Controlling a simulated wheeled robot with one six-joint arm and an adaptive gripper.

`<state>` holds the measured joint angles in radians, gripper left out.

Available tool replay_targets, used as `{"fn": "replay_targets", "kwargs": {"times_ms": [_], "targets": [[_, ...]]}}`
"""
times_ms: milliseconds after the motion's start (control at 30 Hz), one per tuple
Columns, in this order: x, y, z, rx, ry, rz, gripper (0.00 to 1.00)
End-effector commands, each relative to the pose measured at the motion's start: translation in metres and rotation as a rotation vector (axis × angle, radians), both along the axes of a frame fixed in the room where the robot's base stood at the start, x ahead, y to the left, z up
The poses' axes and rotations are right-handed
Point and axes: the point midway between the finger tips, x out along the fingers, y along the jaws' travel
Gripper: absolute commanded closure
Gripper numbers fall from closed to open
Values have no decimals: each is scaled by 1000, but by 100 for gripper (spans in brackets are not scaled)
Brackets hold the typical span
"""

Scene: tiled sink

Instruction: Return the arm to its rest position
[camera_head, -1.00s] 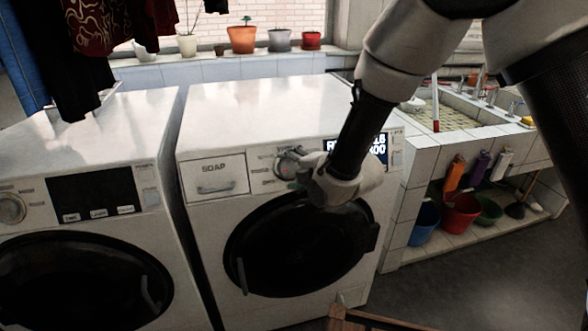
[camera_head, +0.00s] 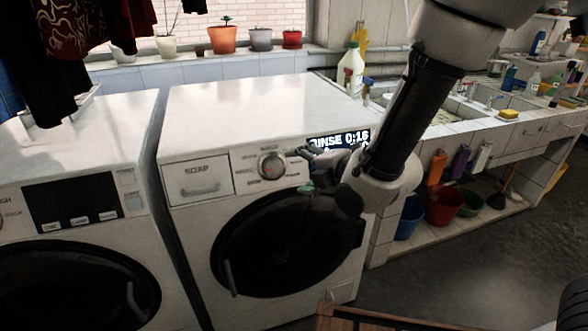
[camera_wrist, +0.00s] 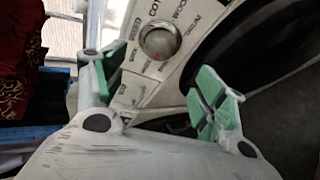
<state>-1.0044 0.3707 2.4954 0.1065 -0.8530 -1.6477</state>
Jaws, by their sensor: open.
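My gripper (camera_head: 305,170) is in front of the right-hand washing machine (camera_head: 255,110), near its control panel. It is open and empty, with its green-padded fingers spread apart in the wrist view (camera_wrist: 158,95). The round dial (camera_head: 271,165) is just left of the fingers in the head view, and apart from them. The dial (camera_wrist: 159,41) also shows in the wrist view, above the gap between the fingers. The lit display (camera_head: 340,139) reads "RINSE 0:16" and is partly hidden by my gripper. My arm comes down from the upper right.
A second washing machine (camera_head: 75,190) stands at the left, with dark clothes (camera_head: 60,60) hanging above it. The tiled sink counter (camera_head: 450,135) is at the right, with buckets (camera_head: 443,205) below. A wooden piece (camera_head: 370,318) is at the bottom edge. Grey floor is open at right.

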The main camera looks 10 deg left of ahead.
Motion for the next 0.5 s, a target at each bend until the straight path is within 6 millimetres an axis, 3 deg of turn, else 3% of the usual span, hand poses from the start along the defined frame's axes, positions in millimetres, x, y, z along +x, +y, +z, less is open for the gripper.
{"fn": "replay_targets", "kwargs": {"times_ms": [400, 500], "targets": [[-2, -3, 1, 12, 18, -10, 29], [-7, -8, -12, 24, 136, -60, 29]]}}
